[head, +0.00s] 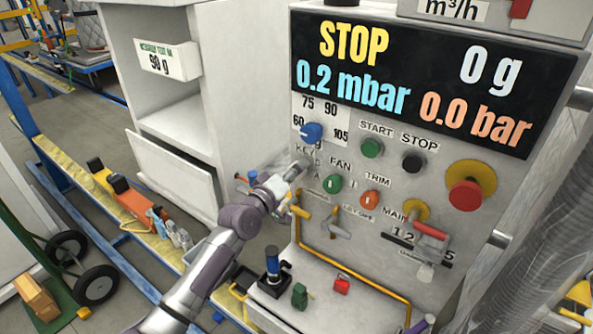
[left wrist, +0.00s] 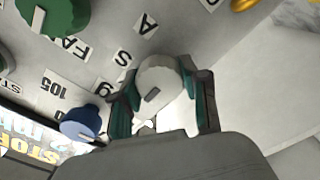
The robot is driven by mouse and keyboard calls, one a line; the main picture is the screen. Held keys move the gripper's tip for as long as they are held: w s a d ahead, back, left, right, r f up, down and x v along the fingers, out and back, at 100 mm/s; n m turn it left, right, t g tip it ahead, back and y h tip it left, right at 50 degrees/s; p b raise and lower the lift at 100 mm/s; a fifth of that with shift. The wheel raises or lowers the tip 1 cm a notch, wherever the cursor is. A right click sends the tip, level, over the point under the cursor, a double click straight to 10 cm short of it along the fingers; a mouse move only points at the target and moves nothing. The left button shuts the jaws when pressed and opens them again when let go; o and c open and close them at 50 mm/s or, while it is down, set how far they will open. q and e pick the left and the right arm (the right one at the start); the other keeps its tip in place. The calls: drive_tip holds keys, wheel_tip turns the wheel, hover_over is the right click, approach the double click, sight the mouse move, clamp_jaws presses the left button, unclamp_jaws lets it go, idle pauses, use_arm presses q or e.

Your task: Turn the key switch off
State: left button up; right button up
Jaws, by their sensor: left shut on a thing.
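The key switch (left wrist: 160,85) shows in the left wrist view as a round, pale grey knob with a dark slot on the panel. My left gripper (left wrist: 163,98) has its two fingers on either side of it, shut on it. In the head view my left gripper (head: 297,171) reaches the panel just under the KEY label and hides most of the switch. The control panel (head: 400,200) is light grey, with a display (head: 430,75) reading STOP, 0 g, 0.2 mbar and 0.0 bar. My right gripper is not in view.
A blue dial (head: 311,132) is just above the left gripper, and a green FAN knob (head: 333,184) is close to its right. An orange TRIM knob (head: 370,199) and red emergency button (head: 466,194) lie further right. A ledge below holds small items.

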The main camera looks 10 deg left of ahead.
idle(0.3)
use_arm(q)
drive_tip(key=o, duration=1.1)
drive_tip(key=shift+o, duration=0.2)
drive_tip(key=v, duration=1.2)
drive_tip(key=shift+f, duration=0.1)
